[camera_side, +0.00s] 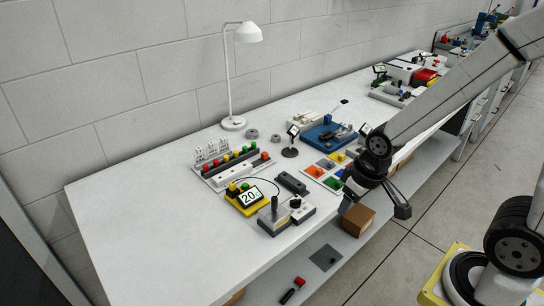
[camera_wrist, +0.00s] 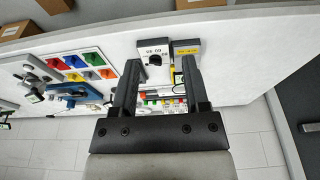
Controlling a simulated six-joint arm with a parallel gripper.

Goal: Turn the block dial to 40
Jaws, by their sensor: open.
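The block dial (camera_side: 307,211) is a light grey block with a black round knob, near the front edge of the white bench in the side view. In the wrist view the block dial (camera_wrist: 147,48) is white, with upside-down numbers along one edge. There it appears just past and between my fingertips. The knob's exact pointing is too small to read. A yellow box (camera_side: 235,207) beside it carries a display showing 20. My gripper (camera_side: 376,203) is open and empty, apart from the dial, to its right in the side view. Its two fingers (camera_wrist: 160,66) point toward the bench in the wrist view.
A grey joystick box (camera_side: 270,226) stands right beside the dial, and a black bar (camera_side: 291,183) lies behind it. A coloured-square board (camera_side: 313,171), a blue fixture (camera_side: 325,134) and a lamp (camera_side: 233,123) stand farther back. The bench's front left is clear.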

